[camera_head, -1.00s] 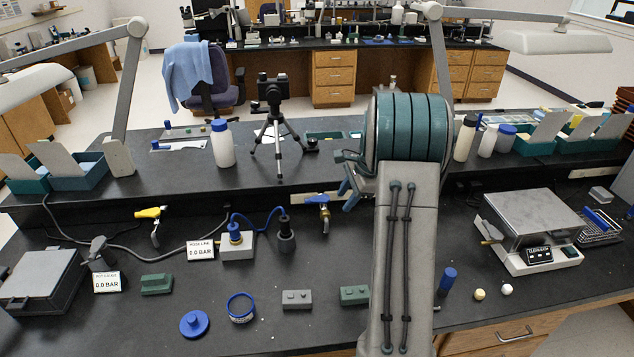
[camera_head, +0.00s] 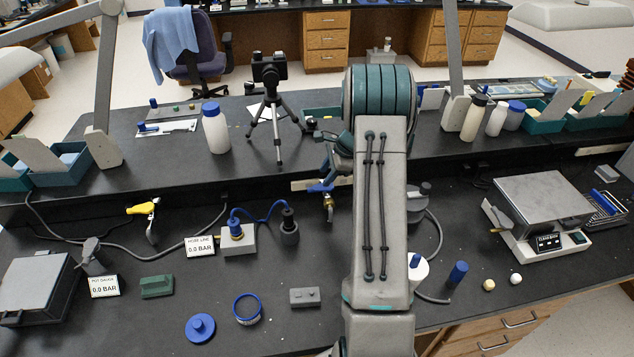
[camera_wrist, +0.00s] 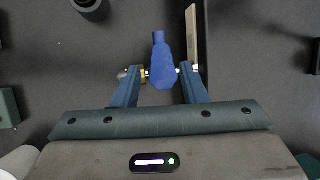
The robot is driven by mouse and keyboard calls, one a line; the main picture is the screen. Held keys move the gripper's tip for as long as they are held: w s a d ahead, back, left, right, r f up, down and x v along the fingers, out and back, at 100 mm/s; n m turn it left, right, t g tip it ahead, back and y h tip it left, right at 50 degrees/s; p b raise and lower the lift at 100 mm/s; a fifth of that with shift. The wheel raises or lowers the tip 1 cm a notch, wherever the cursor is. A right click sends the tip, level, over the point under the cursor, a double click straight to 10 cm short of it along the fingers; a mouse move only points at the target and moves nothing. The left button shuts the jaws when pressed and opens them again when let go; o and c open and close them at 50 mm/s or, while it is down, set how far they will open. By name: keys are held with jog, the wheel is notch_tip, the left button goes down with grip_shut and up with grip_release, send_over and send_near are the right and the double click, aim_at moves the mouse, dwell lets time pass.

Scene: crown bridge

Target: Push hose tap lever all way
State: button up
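A brass tap with a blue lever (camera_head: 321,187) stands at the bench's raised back ledge, beside my arm. The lever shows large in the wrist view (camera_wrist: 162,65). My gripper (camera_wrist: 162,71) has one blue finger on each side of it, with narrow gaps; firm contact cannot be told. In the head view my gripper (camera_head: 333,165) is partly hidden behind my arm, just above the tap. A second tap with a yellow lever (camera_head: 141,208) stands farther left. The hose line sign (camera_head: 199,247) reads 0.0 BAR, beside a box with a blue-topped fitting (camera_head: 237,237).
A blue hose (camera_head: 262,222) runs to a dark fitting (camera_head: 288,222) left of the blue-levered tap. A camera tripod (camera_head: 274,110) stands on the ledge behind. A grey block (camera_head: 304,297) and blue-rimmed jar (camera_head: 247,308) lie in front. A hotplate (camera_head: 545,205) stands right.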

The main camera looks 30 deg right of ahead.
aim_at(315, 188)
jog(key=p+x, duration=0.1)
jog(key=x, duration=0.5)
jog(key=shift+w+a+f, duration=0.15)
jog(key=shift+a+f, duration=0.05)
grip_shut()
